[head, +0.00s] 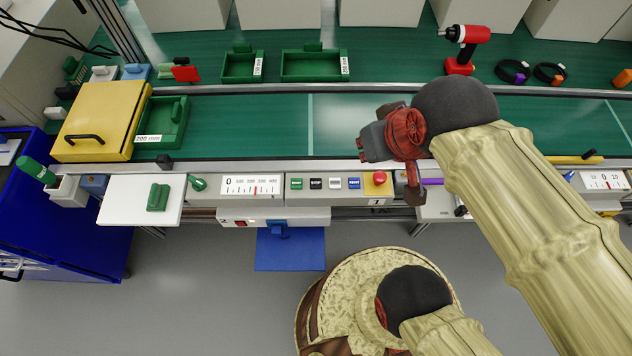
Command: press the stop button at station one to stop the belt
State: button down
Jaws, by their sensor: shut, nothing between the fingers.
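The station one control panel (276,190) runs along the front edge of the belt, with a "1" label at its right end. It carries a row of small square buttons: green, a black button (316,184) whose small lettering seems to read STOP, a pale one and a blue one. To their right a round red button (380,178) sits on a yellow plate. My gripper (412,196) is shut and empty, pointing down just right of the yellow plate. It looks apart from the buttons, but its height above the panel is hard to judge. The green belt (230,125) lies behind the panel.
A yellow box (98,120) and a green tray (160,128) stand on the belt's left. A white shelf (125,212) with a green block juts out at the left front. A lower unit (300,214) and blue plate (290,252) lie below the panel. A red tool (462,50) stands behind.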

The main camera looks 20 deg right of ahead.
aim_at(315, 183)
jog(key=k+j+u, duration=0.2)
jog(key=j, duration=0.2)
jog(key=j+u, duration=0.15)
jog(key=j, duration=0.2)
jog(key=k+j+u, duration=0.2)
jog(key=j, duration=0.25)
